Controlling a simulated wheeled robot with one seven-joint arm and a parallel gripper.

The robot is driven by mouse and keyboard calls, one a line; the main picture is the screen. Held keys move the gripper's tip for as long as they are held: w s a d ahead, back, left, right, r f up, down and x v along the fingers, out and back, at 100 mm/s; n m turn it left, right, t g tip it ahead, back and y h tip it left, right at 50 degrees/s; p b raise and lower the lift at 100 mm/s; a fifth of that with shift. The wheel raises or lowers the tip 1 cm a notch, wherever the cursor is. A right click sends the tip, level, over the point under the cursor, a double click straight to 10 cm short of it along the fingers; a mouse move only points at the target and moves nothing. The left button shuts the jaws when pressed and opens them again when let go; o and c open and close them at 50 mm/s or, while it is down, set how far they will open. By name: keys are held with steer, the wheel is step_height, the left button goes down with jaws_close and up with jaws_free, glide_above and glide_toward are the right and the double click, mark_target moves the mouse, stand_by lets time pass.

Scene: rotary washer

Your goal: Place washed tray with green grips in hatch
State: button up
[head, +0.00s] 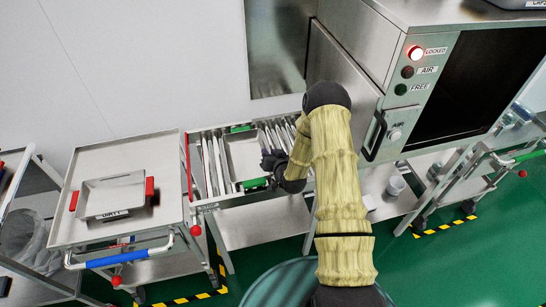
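A metal tray with green grips (242,152) lies among upright metal plates in a rack (207,204) left of the machine. One green grip (240,128) is at its far edge and the other green grip (254,184) is at its near edge. My dark gripper (268,162) is at the tray's right side, near the near grip. Whether it touches the tray, and whether its fingers are open or shut, I cannot tell. A metal-lined recess (275,45), possibly the hatch, is in the wall behind the rack, partly hidden by the machine.
The washer (432,85) stands at the right with its red LOCKED lamp (415,53) lit. A cart (120,158) at the left carries a DIRTY-labelled tray with red grips (113,196). Another cart (475,170) stands at the right. Green floor (470,265) is free in front.

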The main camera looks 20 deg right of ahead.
steer(key=b+v, duration=0.2)
steer(key=v, duration=1)
steer(key=shift+r, duration=0.1)
